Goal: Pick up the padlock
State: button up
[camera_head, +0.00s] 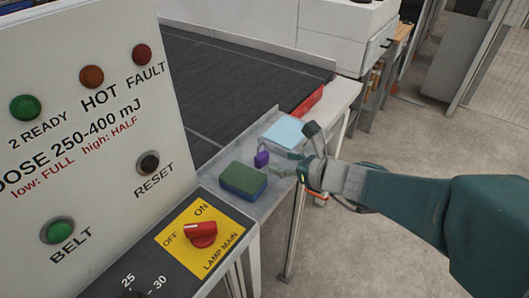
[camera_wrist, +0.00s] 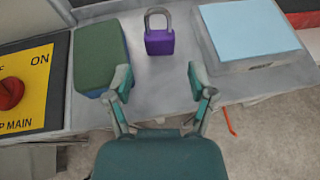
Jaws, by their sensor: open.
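A purple padlock (camera_wrist: 159,41) with a grey shackle stands on the grey ledge, with its shackle pointing away from my gripper in the wrist view. In the head view the padlock (camera_head: 261,159) shows small between the green-and-blue block and the light blue pad. My gripper (camera_wrist: 162,84) is open and empty, its two fingers pointing toward the padlock with a gap between them and it. In the head view my gripper (camera_head: 291,163) is just right of the padlock, low over the ledge.
A green-topped block with a blue base (camera_wrist: 101,57) lies left of the padlock. A light blue pad (camera_wrist: 248,30) lies right. The control panel with a red lamp switch (camera_head: 202,234) is farther left. A dark conveyor belt (camera_head: 215,75) runs behind the ledge.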

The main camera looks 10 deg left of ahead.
aim_at(265, 156)
jog(key=x, duration=0.8)
jog(key=shift+d, duration=0.1)
jog(key=c, duration=0.9)
